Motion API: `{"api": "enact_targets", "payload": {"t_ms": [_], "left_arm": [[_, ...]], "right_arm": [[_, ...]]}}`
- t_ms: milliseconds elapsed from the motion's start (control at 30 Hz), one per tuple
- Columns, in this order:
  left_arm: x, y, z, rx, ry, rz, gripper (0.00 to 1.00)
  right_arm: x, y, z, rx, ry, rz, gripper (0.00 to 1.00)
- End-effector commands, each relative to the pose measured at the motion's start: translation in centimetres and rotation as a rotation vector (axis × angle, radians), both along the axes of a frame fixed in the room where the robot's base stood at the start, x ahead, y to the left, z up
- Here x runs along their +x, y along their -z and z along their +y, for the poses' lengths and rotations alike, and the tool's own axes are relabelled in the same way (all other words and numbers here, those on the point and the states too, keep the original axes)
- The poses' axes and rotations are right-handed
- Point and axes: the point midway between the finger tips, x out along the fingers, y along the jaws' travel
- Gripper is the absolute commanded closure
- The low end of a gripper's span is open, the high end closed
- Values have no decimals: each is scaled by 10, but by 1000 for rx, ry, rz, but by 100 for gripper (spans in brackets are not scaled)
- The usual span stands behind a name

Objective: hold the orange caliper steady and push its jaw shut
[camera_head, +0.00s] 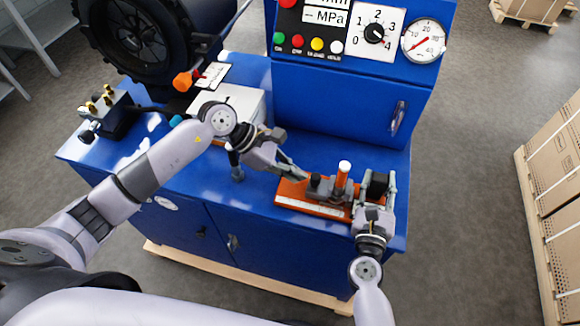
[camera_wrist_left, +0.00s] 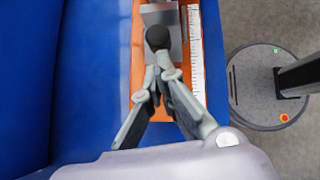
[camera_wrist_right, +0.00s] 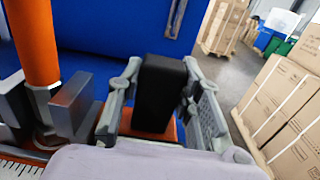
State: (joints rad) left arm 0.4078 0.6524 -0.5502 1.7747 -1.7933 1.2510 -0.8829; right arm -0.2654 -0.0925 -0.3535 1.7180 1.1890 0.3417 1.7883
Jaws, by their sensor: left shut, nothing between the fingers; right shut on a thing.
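The orange caliper (camera_head: 292,197) lies on the blue bench top, with a white scale along its front edge. An orange rod (camera_head: 342,178) with a white top stands upright at its grey jaws; it also shows in the right wrist view (camera_wrist_right: 34,40). The sliding jaw carries a black knob (camera_wrist_left: 157,38). My left gripper (camera_head: 302,176) is shut and empty, its tips close beside the knob on the left; whether they touch I cannot tell. My right gripper (camera_head: 378,178) is shut on the black block (camera_wrist_right: 160,95) at the caliper's right end.
A blue cabinet (camera_head: 335,85) with a dial and gauge rises behind the caliper. A white box (camera_head: 232,102) and a block with brass fittings (camera_head: 108,108) stand on the bench's left part. Cartons (camera_head: 560,150) stand on the floor at right.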

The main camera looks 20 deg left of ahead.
Motion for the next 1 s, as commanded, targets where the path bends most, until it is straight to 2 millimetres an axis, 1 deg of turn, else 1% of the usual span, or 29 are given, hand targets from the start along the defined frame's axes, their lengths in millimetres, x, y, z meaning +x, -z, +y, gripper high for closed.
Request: {"api": "enact_targets", "payload": {"t_ms": [200,400,700,767,867,1000], "left_arm": [[0,0,0,0,0,0,100],[2,0,-11,0,0,-1,100],[1,-1,-12,-4,1,0,100],[1,-2,-11,-4,0,-1,100],[0,-10,-4,-4,0,-2,100],[-2,-27,16,2,-1,-3,100]], "right_arm": [[0,0,0,0,0,0,100],[0,0,0,0,-1,0,100],[0,0,3,0,-6,0,100],[0,0,3,0,-7,0,100],[0,0,3,0,-8,0,100],[0,0,3,1,-6,0,100]]}}
